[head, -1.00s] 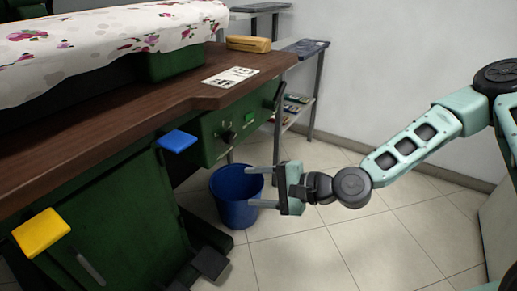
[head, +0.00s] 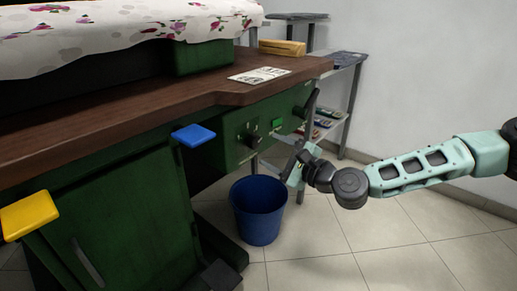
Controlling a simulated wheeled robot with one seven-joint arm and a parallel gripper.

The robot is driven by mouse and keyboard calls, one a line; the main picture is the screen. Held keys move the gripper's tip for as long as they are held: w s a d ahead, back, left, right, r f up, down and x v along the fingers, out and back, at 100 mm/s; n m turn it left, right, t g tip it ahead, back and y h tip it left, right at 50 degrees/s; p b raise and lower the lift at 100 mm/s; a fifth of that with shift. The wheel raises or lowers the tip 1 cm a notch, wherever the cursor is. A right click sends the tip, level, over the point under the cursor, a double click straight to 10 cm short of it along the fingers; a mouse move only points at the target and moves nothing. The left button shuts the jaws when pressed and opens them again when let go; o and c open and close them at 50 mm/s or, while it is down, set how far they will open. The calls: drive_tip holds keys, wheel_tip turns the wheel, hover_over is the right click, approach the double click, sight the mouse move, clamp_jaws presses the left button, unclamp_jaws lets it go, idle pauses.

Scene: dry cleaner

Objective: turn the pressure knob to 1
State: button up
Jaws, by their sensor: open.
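A green control panel (head: 228,146) sits under the front edge of the brown tabletop. It carries a black knob (head: 252,138), a lit green button (head: 278,123) and a smaller dark control (head: 299,112) further right. A dark lever (head: 312,103) is at the panel's right end. Labels and numbers are too small to read, so I cannot tell which control is for pressure or where it points. My gripper (head: 290,167) is open and empty, to the right of and below the black knob, apart from it.
A blue bucket (head: 259,215) stands on the floor below my gripper. A blue pedal-like plate (head: 193,135) and a yellow one (head: 29,215) stick out left. A grey shelf (head: 350,95) stands behind. Tiled floor is clear at right.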

sight(257, 143)
drive_tip(key=b+x, duration=0.1)
drive_tip(key=x, duration=0.5)
drive_tip(key=shift+a, duration=0.1)
drive_tip(key=c, duration=1)
